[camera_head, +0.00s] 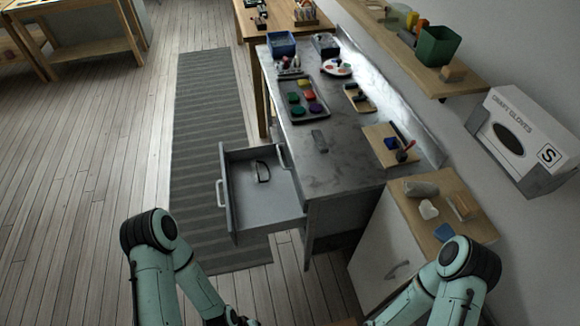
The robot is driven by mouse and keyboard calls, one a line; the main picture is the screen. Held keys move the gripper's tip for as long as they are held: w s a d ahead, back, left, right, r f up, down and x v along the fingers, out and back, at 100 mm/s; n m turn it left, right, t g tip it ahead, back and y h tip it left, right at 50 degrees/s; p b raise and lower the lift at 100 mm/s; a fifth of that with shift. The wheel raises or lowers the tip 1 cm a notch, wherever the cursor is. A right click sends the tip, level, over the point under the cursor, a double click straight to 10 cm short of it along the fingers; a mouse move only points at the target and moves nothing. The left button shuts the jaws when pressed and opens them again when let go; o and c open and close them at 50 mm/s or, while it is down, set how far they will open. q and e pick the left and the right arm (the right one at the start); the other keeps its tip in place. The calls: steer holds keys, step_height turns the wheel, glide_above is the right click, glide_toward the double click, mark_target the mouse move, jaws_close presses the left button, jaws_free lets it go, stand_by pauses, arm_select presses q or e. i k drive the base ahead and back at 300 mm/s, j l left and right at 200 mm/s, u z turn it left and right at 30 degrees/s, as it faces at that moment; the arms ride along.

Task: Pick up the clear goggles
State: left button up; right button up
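The clear goggles (262,171) appear to be the small, dark-edged, see-through item lying in the open drawer (260,203) of the grey workbench. They rest near the back of the drawer floor, apart from its side walls. The drawer is pulled out to the left, and little else shows inside it. My two arms come in at the bottom of the view, the left one in front of the drawer and the right one in front of the white cabinet. Both grippers are below the picture edge.
The workbench top (345,165) holds a tray of coloured pots (304,98), a blue bin (281,44) and a board with tools (390,145). A white cabinet (385,240) stands right of the drawer. A glove box (523,140) hangs on the wall. The striped mat (205,130) is clear.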

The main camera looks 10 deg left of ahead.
mark_target(255, 168)
steer(key=i+j+z, duration=0.1)
steer(key=j+z, duration=0.15)
steer(key=i+j+z, duration=0.1)
steer(key=j+z, duration=0.45)
steer(key=j, duration=0.15)
steer(key=j+z, duration=0.35)
steer(key=j, duration=0.7)
steer(key=j+z, duration=0.15)
steer(key=j, duration=2.7)
steer(key=i, duration=0.4)
